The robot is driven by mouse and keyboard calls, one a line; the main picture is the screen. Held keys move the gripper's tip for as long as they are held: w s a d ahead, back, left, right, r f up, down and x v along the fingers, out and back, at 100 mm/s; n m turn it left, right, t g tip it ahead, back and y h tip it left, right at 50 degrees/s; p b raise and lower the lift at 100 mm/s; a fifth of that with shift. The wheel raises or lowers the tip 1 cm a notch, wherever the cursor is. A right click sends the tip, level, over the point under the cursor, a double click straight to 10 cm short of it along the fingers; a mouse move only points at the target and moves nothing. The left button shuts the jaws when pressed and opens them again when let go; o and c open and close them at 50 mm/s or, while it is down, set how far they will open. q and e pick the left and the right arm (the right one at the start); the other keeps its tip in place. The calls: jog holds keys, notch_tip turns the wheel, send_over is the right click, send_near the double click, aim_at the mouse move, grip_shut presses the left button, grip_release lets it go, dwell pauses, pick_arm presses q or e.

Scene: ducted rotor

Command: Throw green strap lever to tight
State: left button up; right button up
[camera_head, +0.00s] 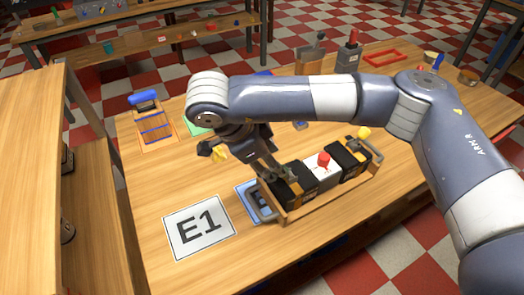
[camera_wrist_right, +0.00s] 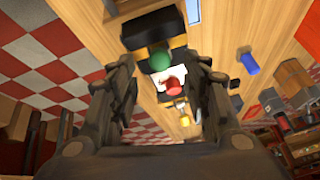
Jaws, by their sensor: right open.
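The green lever knob (camera_wrist_right: 160,60) shows in the right wrist view, on a dark block with a yellow-brown band. In the head view my right gripper and wrist cover that end of the row, and I cannot make out green there. The red knob (camera_head: 323,160) stands on a white block, and it also shows in the wrist view (camera_wrist_right: 174,84). The yellow knob (camera_head: 363,132) is at the far end. My right gripper (camera_head: 267,168) points down over the near end of the row. Its fingers (camera_wrist_right: 162,72) are apart, either side of the green knob; contact cannot be told.
The blocks sit in a wooden tray (camera_head: 330,203) on the table. An E1 card (camera_head: 198,228) lies at the front left, beside a blue mat (camera_head: 243,192).

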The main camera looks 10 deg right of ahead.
jog(key=shift+v, duration=2.3)
